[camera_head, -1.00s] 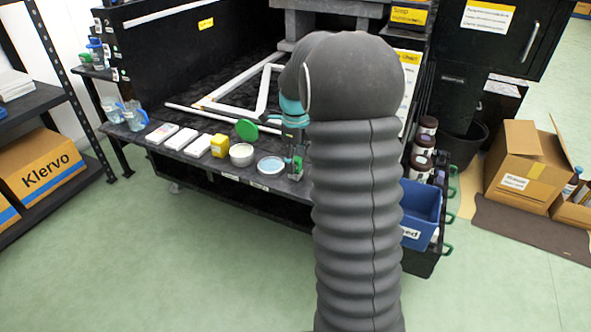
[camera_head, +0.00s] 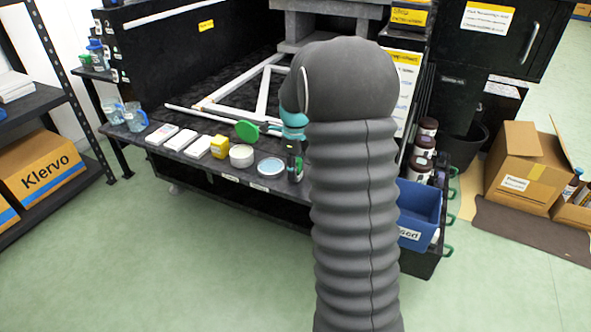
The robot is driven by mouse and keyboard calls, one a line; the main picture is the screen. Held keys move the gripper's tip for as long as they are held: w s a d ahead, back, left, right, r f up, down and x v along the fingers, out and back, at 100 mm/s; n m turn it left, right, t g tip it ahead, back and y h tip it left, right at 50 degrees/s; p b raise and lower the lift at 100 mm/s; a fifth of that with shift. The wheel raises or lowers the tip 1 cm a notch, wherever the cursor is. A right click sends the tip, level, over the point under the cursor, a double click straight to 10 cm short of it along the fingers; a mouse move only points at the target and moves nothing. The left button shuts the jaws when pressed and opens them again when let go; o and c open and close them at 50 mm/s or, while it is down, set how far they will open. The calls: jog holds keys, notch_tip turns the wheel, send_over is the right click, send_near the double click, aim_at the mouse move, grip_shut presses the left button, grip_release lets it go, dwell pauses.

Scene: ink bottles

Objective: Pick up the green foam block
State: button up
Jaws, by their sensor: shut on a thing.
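My gripper (camera_head: 293,160) points down at the front edge of the black bench, below its teal wrist band (camera_head: 293,120). It is shut, with a small dark green patch, apparently the green foam block (camera_head: 299,167), at its fingertips. The block is mostly hidden by the fingers and my arm, so its shape and its height above the bench cannot be told.
Left of my gripper are a dish with a pale blue top (camera_head: 270,167), a white round tub (camera_head: 241,155), a green disc (camera_head: 247,131), a yellow block (camera_head: 219,146) and several white boxes. A blue bin (camera_head: 420,208) and brown-lidded jars (camera_head: 424,146) stand right of my arm.

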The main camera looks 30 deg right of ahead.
jog(key=shift+r, duration=0.55)
jog(key=r, duration=0.3)
jog(key=shift+s+d+r, duration=0.1)
jog(key=shift+d+r, duration=0.1)
jog(key=shift+r, duration=0.05)
jog(key=s+d+r, duration=0.6)
jog(key=s+d, duration=0.1)
jog(key=d, duration=0.1)
jog(key=shift+s+d+r+p, duration=0.2)
jog(key=shift+d+p, duration=0.05)
jog(key=shift+p, duration=0.15)
dwell(1.4)
